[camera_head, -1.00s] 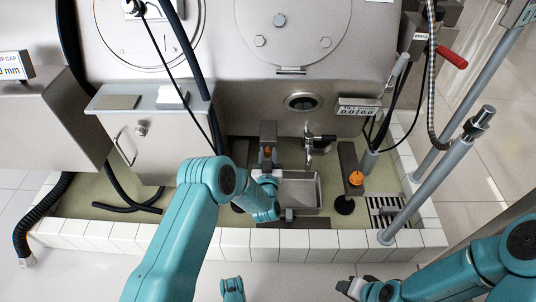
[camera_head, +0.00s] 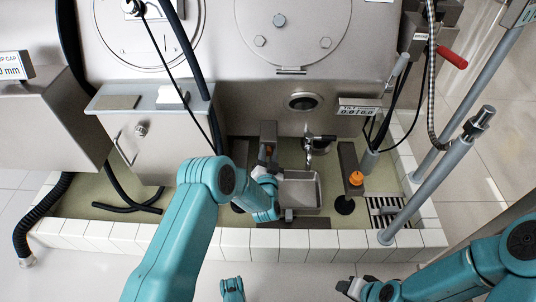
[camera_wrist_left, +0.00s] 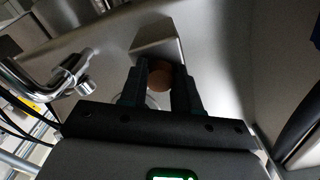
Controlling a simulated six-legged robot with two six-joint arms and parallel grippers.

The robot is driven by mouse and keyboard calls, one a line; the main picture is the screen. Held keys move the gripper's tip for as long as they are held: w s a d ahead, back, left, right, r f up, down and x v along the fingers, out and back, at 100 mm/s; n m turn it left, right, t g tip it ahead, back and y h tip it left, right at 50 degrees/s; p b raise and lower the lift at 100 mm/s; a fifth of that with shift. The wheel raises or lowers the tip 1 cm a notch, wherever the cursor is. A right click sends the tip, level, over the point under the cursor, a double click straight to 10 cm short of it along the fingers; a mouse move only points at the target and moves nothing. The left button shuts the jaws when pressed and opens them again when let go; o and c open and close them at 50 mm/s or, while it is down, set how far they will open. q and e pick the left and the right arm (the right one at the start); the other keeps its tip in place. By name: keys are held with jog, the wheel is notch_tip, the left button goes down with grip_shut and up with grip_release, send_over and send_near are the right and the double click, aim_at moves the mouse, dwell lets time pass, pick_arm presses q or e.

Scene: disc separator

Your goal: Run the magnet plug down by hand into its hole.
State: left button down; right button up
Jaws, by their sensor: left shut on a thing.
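My left gripper (camera_head: 266,161) reaches down into the tiled basin, just in front of a grey upright block. It is shut on a round orange-brown knob, which I take for the magnet plug's head (camera_wrist_left: 160,76); the knob shows between the two dark fingers in the left wrist view.
A metal tray (camera_head: 318,192) lies just right of my left gripper, with a tap (camera_head: 318,142) behind it. Another orange cap (camera_head: 356,178) stands farther right by a black disc. A grate (camera_head: 385,207) and slanted grey pole (camera_head: 432,180) are at the right.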

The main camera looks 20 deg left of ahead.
pick_arm(q)
jog(key=shift+s+d+f+m, duration=0.1)
jog(key=shift+f+m, duration=0.1)
jog(key=shift+m, duration=0.1)
jog(key=m, duration=0.3)
jog(key=shift+m, duration=1.5)
jog(key=c, duration=0.9)
grip_release()
jog(key=shift+c, duration=0.2)
jog(key=shift+o, duration=1)
jog(key=shift+r, duration=0.15)
